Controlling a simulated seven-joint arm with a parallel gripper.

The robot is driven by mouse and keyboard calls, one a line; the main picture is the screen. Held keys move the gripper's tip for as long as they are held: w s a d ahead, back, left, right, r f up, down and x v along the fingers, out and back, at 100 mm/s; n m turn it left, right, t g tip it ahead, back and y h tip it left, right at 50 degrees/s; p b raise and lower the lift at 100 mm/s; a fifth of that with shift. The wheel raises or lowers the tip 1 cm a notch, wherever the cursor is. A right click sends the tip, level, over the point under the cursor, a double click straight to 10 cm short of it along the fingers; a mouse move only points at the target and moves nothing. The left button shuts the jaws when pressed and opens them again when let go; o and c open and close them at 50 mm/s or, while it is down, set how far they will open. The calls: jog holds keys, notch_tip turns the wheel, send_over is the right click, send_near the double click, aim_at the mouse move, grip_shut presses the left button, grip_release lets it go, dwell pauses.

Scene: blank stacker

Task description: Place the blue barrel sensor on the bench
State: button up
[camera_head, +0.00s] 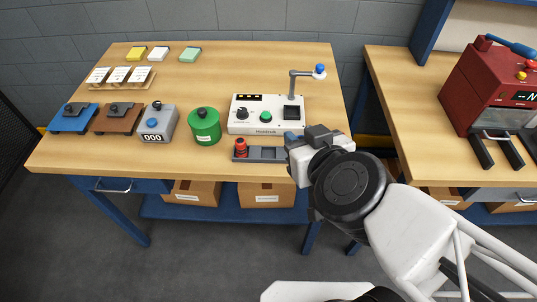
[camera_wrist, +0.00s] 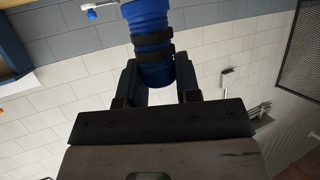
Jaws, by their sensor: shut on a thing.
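The blue barrel sensor (camera_wrist: 150,25) is a blue cylinder with dark bands, filling the top middle of the wrist view. My gripper (camera_wrist: 158,75) is shut on its lower end, one dark finger on each side. In the head view my gripper (camera_head: 298,142) is over the front right part of the bench (camera_head: 215,72). A small blue bit of the sensor (camera_head: 290,138) shows at its tip; the rest is hidden. I cannot tell how high it is above the bench.
A grey tray (camera_head: 270,154) with a red barrel (camera_head: 241,147) lies just left of my gripper. Behind it stands a white tester (camera_head: 245,122) with a bent post (camera_head: 293,85). A green canister (camera_head: 204,126) is further left. The bench's middle back is clear.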

notch_tip(320, 180, down, 13)
dwell(0.8)
jog(key=shift+w+a, duration=0.1)
jog(key=shift+w, duration=0.1)
dwell(0.3)
jog(key=shift+w+a+f, duration=0.2)
jog(key=shift+w+a, duration=0.7)
jog(key=shift+w, duration=1.2)
jog(key=shift+w+a+f, duration=0.2)
jog(key=shift+w+a, duration=0.75)
jog(key=shift+w, duration=1.2)
jog(key=shift+w+a+f, duration=0.2)
jog(key=shift+w+a, duration=0.7)
jog(key=shift+w, duration=1.2)
jog(key=shift+w, duration=0.1)
jog(key=shift+w+a+f, duration=0.15)
jog(key=shift+w+a, duration=0.15)
jog(key=shift+w, duration=0.25)
jog(key=shift+w+f, duration=0.2)
jog(key=shift+f, duration=1.3)
jog(key=shift+f, duration=0.2)
